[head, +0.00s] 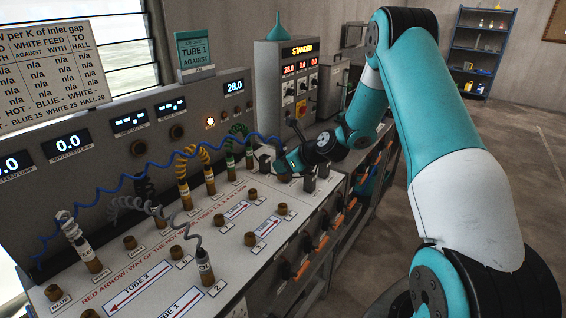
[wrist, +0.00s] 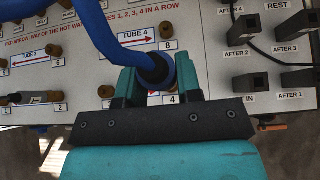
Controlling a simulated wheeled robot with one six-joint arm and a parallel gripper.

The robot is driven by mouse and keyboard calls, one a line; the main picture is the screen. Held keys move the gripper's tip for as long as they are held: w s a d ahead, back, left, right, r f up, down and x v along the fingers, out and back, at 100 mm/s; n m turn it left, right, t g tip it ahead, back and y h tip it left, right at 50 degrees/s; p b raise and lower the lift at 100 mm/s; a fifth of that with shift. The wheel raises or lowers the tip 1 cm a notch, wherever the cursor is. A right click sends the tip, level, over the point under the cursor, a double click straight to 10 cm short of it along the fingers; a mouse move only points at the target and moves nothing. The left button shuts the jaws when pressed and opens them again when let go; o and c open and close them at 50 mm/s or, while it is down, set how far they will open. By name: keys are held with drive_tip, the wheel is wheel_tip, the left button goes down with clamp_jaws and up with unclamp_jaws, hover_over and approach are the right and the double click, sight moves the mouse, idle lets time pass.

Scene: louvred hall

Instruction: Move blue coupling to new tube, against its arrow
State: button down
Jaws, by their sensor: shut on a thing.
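My gripper (wrist: 157,80) is shut on the blue coupling (wrist: 153,68), with one teal finger on each side. The blue hose rises from it toward the camera. It is at the panel spot labelled 4, near the TUBE 4 label; whether it is seated or just above cannot be told. In the head view my gripper (head: 284,164) is at the panel's far right end, and the coupling is hidden there. The blue coiled hose (head: 130,181) stretches left across the panel. A card (head: 195,53) reads TUBE 1, AGAINST. The TUBE 1 label (head: 180,304) lies at the near edge.
A grey coupling (head: 204,268) stands by label 2, with a pale coiled hose. Yellow and green coiled hoses (head: 205,152) (head: 238,131) stand close left of my gripper. Dark sockets (wrist: 247,87) lie to the right. A control box (head: 285,80) reads STANDBY.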

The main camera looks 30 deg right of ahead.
sight(283, 179)
wheel_tip(283, 179, down, 7)
drive_tip(key=b, duration=0.6)
drive_tip(key=shift+r+p, duration=0.3)
drive_tip(key=shift+s+f, duration=0.15)
drive_tip(key=shift+f, duration=0.15)
drive_tip(key=shift+f, duration=0.25)
drive_tip(key=shift+f+b, duration=0.55)
drive_tip(key=shift+f, duration=0.75)
drive_tip(key=c, duration=0.7)
unclamp_jaws()
